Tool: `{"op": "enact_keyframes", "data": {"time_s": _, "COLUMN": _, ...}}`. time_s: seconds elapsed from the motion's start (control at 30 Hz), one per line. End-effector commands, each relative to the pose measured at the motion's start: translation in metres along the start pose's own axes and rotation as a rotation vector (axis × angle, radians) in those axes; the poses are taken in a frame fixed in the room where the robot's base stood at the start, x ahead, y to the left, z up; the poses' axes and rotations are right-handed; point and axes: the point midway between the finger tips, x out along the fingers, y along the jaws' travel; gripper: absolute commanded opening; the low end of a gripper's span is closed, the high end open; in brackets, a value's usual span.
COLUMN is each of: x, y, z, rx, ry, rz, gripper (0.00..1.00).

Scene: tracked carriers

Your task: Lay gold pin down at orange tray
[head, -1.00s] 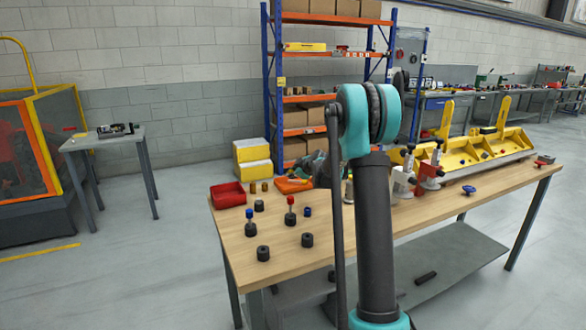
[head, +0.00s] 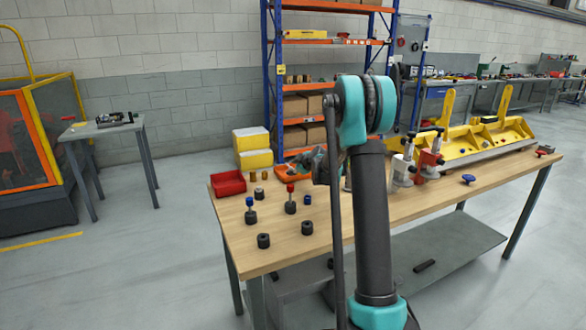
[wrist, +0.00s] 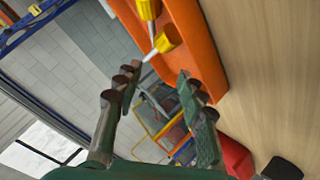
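The orange tray (head: 283,176) lies on the far side of the wooden table; in the wrist view its wall (wrist: 200,45) runs down beside my fingers. Two yellow-headed pins with pale shafts show at the tray in the wrist view, one at the top edge (wrist: 148,9) and one lower (wrist: 165,39). I cannot tell which one the task calls the gold pin. My gripper (wrist: 158,88) is open, its fingers wide apart with nothing clamped between them, and the lower pin is just beyond the fingertips. In the head view my gripper (head: 314,166) is at the tray's right side, partly behind my arm.
A red bin (head: 228,183) and brass cylinders (head: 252,176) stand left of the tray. Black holders with a blue pin (head: 250,204) and a red pin (head: 290,189) stand nearer. Red-and-white clamps (head: 428,164) and a yellow fixture (head: 490,132) are on the right.

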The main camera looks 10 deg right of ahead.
Motion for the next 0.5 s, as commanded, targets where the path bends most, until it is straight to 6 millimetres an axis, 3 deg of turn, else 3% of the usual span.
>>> {"op": "enact_keyframes", "data": {"time_s": 0.33, "x": -0.002, "y": 0.000, "z": 0.000, "rx": 0.000, "ry": 0.000, "rz": 0.000, "gripper": 0.45}}
{"op": "enact_keyframes", "data": {"time_s": 0.5, "x": -0.018, "y": 0.000, "z": 0.000, "rx": 0.001, "ry": -0.001, "rz": 0.000, "gripper": 0.45}}
